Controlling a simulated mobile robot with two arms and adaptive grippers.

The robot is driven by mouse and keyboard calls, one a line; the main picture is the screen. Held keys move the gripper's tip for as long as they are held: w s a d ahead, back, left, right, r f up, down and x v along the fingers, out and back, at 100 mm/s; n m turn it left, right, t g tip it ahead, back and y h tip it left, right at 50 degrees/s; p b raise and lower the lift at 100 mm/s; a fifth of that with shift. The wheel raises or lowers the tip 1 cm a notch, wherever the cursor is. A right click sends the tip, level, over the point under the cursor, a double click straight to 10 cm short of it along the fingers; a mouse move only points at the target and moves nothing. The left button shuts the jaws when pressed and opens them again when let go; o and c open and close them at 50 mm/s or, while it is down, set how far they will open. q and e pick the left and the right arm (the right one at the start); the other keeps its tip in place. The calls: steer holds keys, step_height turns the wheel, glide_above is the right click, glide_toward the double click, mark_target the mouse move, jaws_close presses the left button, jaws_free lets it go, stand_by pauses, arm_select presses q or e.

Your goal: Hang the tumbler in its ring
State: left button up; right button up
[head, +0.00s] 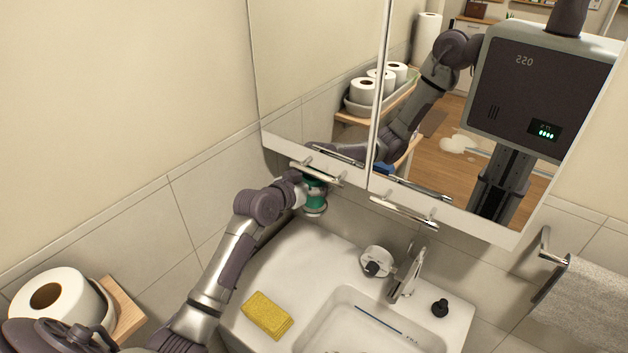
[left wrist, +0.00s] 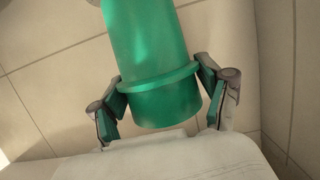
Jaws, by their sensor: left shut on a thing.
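The green tumbler (head: 316,192) is in the corner under the mirror cabinet, above the back left of the sink. In the left wrist view the tumbler (left wrist: 158,60) fills the middle, with a raised band round it. My left gripper (head: 306,192) is shut on the tumbler, with one finger on each side near the band. A pale round rim (head: 316,211) shows just below the green part in the head view. I take it for the ring, but cannot tell whether the tumbler is inside it. My right gripper is not in view.
The mirror cabinet (head: 318,75) with bar handles (head: 404,210) hangs close above the gripper. The white sink (head: 290,262) bears a yellow sponge (head: 266,314), a tap (head: 407,272) and a small black item (head: 440,308). A toilet roll (head: 58,302) is at left, a towel (head: 585,305) at right.

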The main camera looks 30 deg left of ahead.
mark_target(314, 200)
arm_select(q)
steer(key=shift+f+b, duration=0.7)
steer(key=shift+f, duration=0.3)
steer(key=shift+f, duration=0.1)
steer(key=shift+f+b, duration=0.65)
steer(key=shift+f, duration=0.25)
steer(key=shift+f, duration=0.1)
steer(key=shift+f+b, duration=0.65)
steer(key=shift+f, duration=0.25)
steer(key=shift+f, duration=0.35)
